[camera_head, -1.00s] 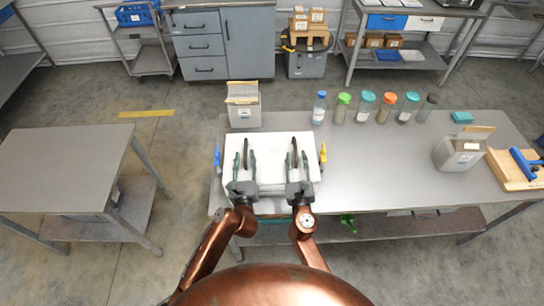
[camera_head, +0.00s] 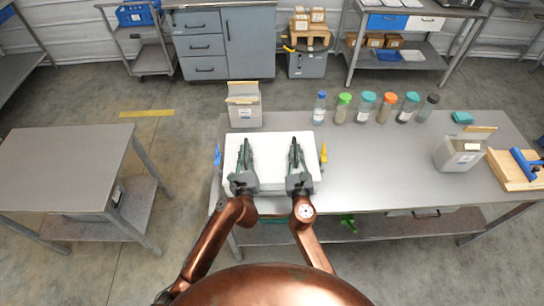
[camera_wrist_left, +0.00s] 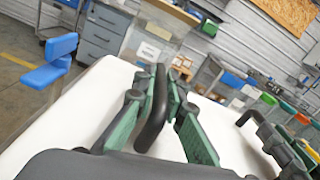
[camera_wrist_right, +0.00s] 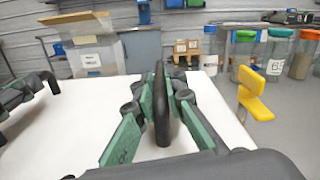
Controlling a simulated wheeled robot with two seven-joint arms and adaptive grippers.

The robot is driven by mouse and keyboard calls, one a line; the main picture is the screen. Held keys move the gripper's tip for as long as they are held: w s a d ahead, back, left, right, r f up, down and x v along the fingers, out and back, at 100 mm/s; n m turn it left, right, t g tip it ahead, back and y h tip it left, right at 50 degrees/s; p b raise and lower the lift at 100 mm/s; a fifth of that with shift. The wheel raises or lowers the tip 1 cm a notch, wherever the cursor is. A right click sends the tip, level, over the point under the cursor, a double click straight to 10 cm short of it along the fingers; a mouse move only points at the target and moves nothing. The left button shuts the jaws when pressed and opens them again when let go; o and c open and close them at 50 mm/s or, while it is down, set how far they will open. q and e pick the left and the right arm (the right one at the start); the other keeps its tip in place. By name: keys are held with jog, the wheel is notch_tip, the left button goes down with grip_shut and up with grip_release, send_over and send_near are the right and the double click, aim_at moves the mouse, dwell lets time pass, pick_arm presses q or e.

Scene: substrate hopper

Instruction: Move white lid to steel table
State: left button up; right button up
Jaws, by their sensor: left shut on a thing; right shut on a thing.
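The white lid (camera_head: 270,160) lies flat at the left end of the long steel bench (camera_head: 400,178); the hopper body under it is hidden. Two dark upright handles stand on it. My left gripper (camera_head: 246,142) is shut on the left handle (camera_wrist_left: 152,110). My right gripper (camera_head: 295,142) is shut on the right handle (camera_wrist_right: 161,105). A blue latch (camera_head: 217,155) stands at the lid's left side and a yellow latch (camera_head: 323,153) at its right. A separate, bare steel table (camera_head: 60,165) stands to the left, across a floor gap.
A grey box with an open flap (camera_head: 244,108) stands just behind the lid. Several capped jars (camera_head: 343,108) line the bench's back edge. Another grey box (camera_head: 459,153) and a wooden board (camera_head: 508,172) sit at the right. The bench middle is clear.

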pick_arm(q)
grip_shut()
pick_arm(e)
grip_shut()
pick_arm(q)
jog(key=shift+r, duration=0.1)
